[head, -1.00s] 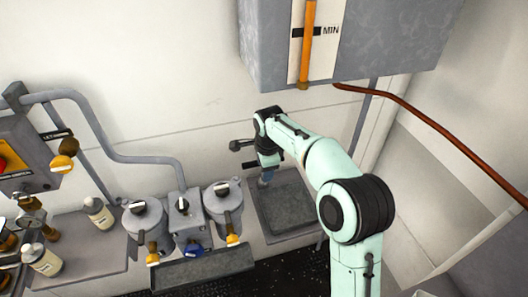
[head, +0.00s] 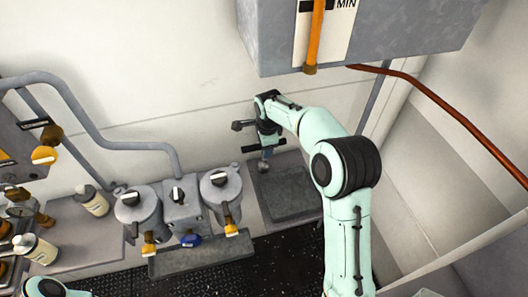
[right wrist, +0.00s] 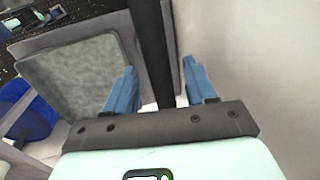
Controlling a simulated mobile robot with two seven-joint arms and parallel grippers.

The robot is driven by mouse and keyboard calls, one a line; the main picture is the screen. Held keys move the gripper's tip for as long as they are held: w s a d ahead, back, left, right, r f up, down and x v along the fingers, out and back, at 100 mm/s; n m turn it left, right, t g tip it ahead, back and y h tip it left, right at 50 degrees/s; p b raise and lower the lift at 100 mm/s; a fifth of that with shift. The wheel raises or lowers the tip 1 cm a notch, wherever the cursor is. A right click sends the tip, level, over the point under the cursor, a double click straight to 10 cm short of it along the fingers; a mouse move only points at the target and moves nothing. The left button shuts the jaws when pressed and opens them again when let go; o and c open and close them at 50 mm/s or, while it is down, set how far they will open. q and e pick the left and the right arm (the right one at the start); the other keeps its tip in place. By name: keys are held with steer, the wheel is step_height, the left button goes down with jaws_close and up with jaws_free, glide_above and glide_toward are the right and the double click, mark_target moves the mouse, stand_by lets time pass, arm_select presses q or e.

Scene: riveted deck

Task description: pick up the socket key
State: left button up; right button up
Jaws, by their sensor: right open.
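My right gripper (head: 265,165) points down over the grey tray at the foot of the wall in the head view. In the right wrist view its two blue fingers (right wrist: 160,72) are spread apart. A long dark bar, which looks like the socket key (right wrist: 150,40), runs between the fingers. I see a gap on each side of it, so it is not gripped. Its far end leaves the top of the picture. My left gripper is out of view.
The grey tray (head: 285,207) lies below the right gripper. To its left stand two grey canisters (head: 138,207) with yellow-handled taps and a blue knob (head: 190,240). A grey box (head: 420,30) hangs on the wall above, with a red-brown pipe (head: 440,107) at the right.

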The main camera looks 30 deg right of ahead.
steer(key=shift+w+f, duration=0.1)
steer(key=shift+f, duration=0.3)
jaws_close()
steer(key=shift+r, duration=0.1)
